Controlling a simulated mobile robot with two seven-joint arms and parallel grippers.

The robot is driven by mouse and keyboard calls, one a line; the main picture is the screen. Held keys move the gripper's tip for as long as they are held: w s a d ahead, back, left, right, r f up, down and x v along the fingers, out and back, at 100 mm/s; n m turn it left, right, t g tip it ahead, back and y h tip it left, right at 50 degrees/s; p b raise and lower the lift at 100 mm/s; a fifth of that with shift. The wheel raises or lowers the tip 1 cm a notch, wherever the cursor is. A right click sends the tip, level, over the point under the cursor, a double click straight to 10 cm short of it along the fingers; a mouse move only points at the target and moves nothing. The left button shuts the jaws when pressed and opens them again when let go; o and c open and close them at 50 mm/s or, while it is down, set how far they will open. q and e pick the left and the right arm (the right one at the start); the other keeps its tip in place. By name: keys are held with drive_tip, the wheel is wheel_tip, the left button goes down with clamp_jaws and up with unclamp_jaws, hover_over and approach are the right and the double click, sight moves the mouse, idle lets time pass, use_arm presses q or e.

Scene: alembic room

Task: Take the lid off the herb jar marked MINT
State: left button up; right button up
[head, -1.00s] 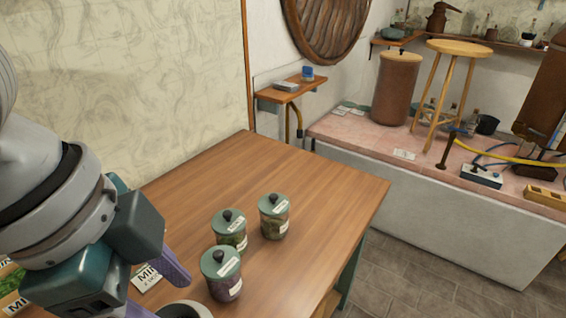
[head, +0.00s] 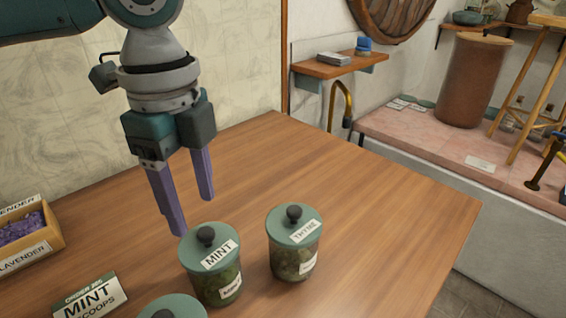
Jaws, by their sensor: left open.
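The herb jar marked MINT (head: 222,285) is clear glass with green contents and stands upright on the wooden table. Its teal lid (head: 222,244) with a dark round knob is on it and bears a MINT label. My left gripper (head: 192,215) points down with its two purple fingers apart and nothing between them. Its tips show just above and left of the lid in the picture; the knob is not between them. I cannot tell how high they are above the table. My right gripper is out of view.
A THYME jar (head: 294,255) stands just right of the mint jar. Another teal lid (head: 172,307) is cut off at the bottom edge. A MINT scoops card (head: 91,298) and a lavender box (head: 52,236) are at left. The table (head: 375,215) is clear on the right.

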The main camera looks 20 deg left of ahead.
sight(204, 232)
use_arm(q)
drive_tip(key=f, duration=0.4)
drive_tip(key=shift+d, duration=0.35)
drive_tip(key=shift+f, duration=0.45)
clamp_jaws()
